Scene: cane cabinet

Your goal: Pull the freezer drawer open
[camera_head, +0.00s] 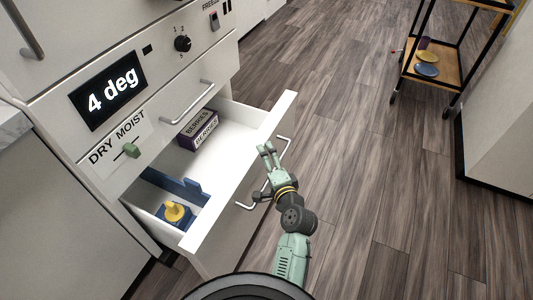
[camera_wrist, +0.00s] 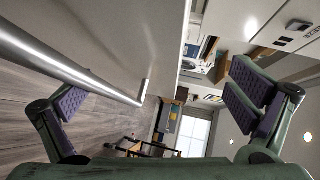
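A white drawer (camera_head: 237,190) stands open in the lower part of the cabinet. A metal handle (camera_head: 285,142) on its front is partly hidden by my gripper (camera_head: 269,149). In the wrist view the handle bar (camera_wrist: 80,75) runs from the left edge towards the middle, between my spread fingers. My gripper is open and sits at the drawer front, around or close beside the bar; contact cannot be told. Inside the drawer are a berries box (camera_head: 199,129) and a blue bin (camera_head: 178,185) with a yellow item (camera_head: 174,212). A cut-off freezer label (camera_head: 210,5) shows at the top.
Above the drawer are a 4 deg display (camera_head: 108,90), a dry/moist slider (camera_head: 131,151), a knob (camera_head: 183,43) and another handle (camera_head: 190,104). A black cart (camera_head: 433,65) with plates stands at the upper right. The wooden floor (camera_head: 370,170) between is clear.

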